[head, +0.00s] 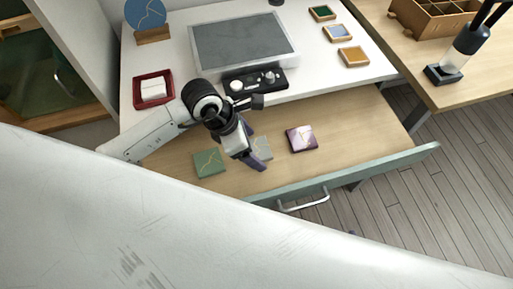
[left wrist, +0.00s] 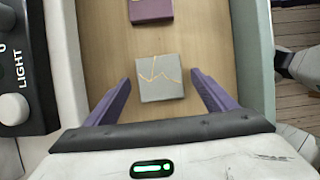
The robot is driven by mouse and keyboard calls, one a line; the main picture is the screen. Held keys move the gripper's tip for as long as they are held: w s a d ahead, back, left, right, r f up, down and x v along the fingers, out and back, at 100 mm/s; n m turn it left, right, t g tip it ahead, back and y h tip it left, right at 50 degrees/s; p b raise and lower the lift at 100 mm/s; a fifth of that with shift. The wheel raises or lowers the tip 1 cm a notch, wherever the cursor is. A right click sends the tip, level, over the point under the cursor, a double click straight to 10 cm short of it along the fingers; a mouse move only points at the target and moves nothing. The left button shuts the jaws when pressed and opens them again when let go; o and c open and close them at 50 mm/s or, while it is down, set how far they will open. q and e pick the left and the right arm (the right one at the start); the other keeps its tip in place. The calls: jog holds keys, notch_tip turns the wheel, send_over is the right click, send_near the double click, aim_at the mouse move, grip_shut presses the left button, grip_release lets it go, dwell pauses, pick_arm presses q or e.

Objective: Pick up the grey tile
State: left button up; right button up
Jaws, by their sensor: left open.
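The grey tile (left wrist: 160,80) is square with gold seams and lies flat in the open drawer. In the left wrist view it sits between and a little beyond the two purple fingers of my left gripper (left wrist: 158,98), apart from both. In the head view my left gripper (head: 256,150) is over the drawer, and the grey tile (head: 264,147) is partly hidden behind it. My left gripper is open and empty. My right gripper is not in view.
The drawer (head: 350,130) also holds a green tile (head: 208,163) on the left and a purple tile (head: 301,138) on the right. A black knob panel (head: 256,82) stands at the desk's edge, close to my arm. The drawer's green front (head: 375,172) borders the near side.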

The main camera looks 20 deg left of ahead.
pick_arm(q)
jog(key=shift+c, duration=0.4)
jog(key=c, duration=1.2)
jog(key=shift+o, duration=0.2)
jog(key=shift+r, duration=0.15)
